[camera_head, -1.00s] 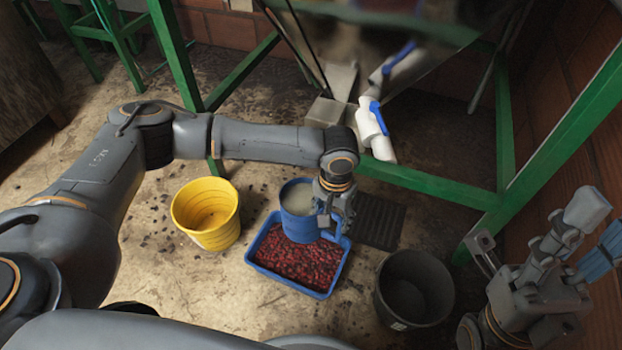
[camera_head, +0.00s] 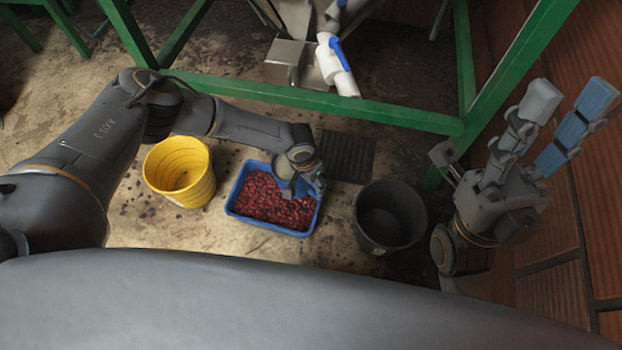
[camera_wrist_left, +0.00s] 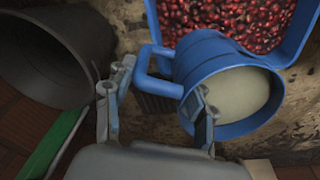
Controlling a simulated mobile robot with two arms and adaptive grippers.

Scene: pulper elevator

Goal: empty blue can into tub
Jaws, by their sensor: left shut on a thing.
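The blue can (camera_wrist_left: 205,62) has a side handle and a pale interior; in the left wrist view its mouth faces the camera. My left gripper (camera_head: 304,184) is shut on the can at its handle side; its two fingers also show in the left wrist view (camera_wrist_left: 155,97). In the head view the gripper and wrist mostly hide the can, at the back right of the blue tub. The blue tub (camera_head: 233,199) holds many red cherries and lies on the floor. Whether the can touches the tub I cannot tell. My right gripper (camera_head: 566,108) is open and empty, raised at the right.
A yellow bucket (camera_head: 180,172) stands left of the tub, a black bucket (camera_head: 390,217) right of it. A dark floor grate (camera_head: 347,158) lies behind. A green frame (camera_head: 400,117) with metal chute and white pipe (camera_head: 337,66) crosses the back. A brick wall borders the right.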

